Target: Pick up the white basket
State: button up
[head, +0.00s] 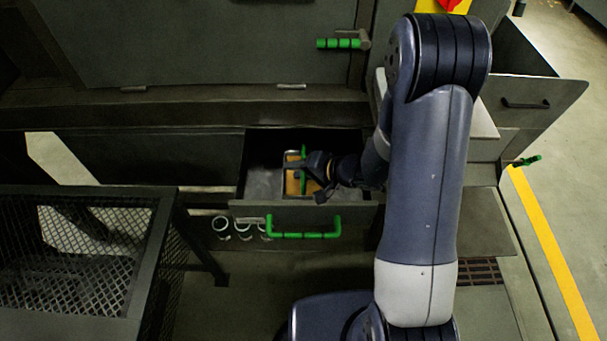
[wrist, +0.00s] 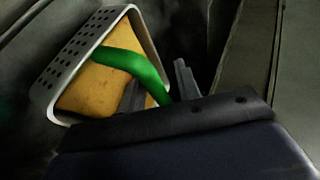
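The white basket (head: 289,186) sits in the open drawer. It has a green handle (head: 304,156) and yellow-orange contents. In the wrist view the basket (wrist: 82,58) shows a perforated pale side, tilted in the picture, and its green handle (wrist: 135,64) arches across it. My gripper (head: 308,178) is over the right part of the basket, at the handle. In the wrist view the two dark fingers (wrist: 160,90) stand apart, with the lower end of the handle between them. Whether either finger touches the handle is unclear.
The drawer front (head: 350,216) carries a green pull (head: 303,234). A dark mesh-walled bin (head: 150,250) stands at the lower left. Several pale rings (head: 221,227) show below the drawer. Another open drawer (head: 535,105) juts out at the upper right. The machine body rises behind.

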grip_shut()
jog(key=shift+r, duration=0.15)
dwell(0.4)
